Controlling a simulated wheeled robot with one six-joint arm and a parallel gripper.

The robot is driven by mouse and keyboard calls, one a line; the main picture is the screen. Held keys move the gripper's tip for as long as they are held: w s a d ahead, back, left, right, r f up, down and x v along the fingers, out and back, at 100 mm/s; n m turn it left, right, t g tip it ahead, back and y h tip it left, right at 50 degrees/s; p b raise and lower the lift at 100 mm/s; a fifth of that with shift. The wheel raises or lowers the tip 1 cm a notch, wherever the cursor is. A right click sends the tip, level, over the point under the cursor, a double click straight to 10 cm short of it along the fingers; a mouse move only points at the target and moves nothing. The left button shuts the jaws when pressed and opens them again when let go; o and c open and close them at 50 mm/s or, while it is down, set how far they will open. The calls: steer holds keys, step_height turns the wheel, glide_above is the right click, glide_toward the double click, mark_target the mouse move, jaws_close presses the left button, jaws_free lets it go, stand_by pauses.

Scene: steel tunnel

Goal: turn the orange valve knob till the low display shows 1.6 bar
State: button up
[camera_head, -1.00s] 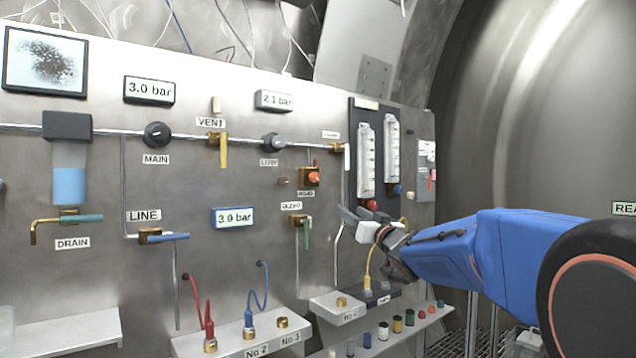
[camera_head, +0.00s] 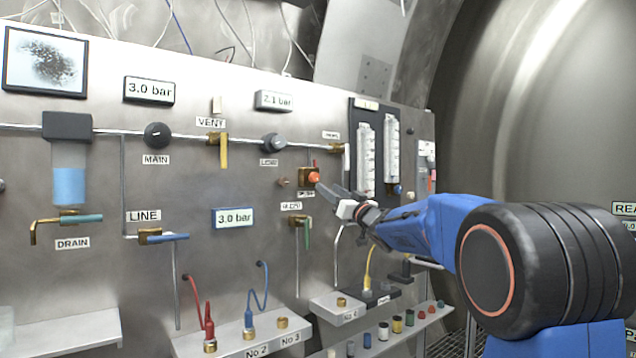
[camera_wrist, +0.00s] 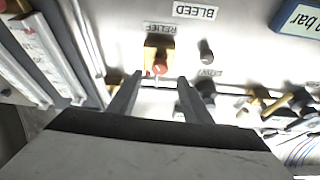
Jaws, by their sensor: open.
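The orange valve knob (camera_head: 314,177) sits on a brass body on the steel panel. In the wrist view the same knob (camera_wrist: 160,69) is beside the RELIEF label (camera_wrist: 161,29), which appears upside down. My gripper (camera_head: 332,193) is open and empty, just right of and below the knob in the head view. In the wrist view its two fingers (camera_wrist: 160,80) frame the knob from either side; whether they reach around it I cannot tell.
A green-handled BLEED valve (camera_head: 303,222) is below the knob. Flow tubes (camera_head: 366,158) stand to its right. A 3.0 bar display (camera_head: 233,217) is lower left. A shelf with several small plugs (camera_head: 397,325) is below my arm. Open room lies in front of the panel.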

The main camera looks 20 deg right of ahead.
mark_target(316, 179)
steer(key=x, duration=0.8)
steer(key=shift+s, duration=0.1)
steer(key=shift+c, duration=0.4)
steer(key=c, duration=1)
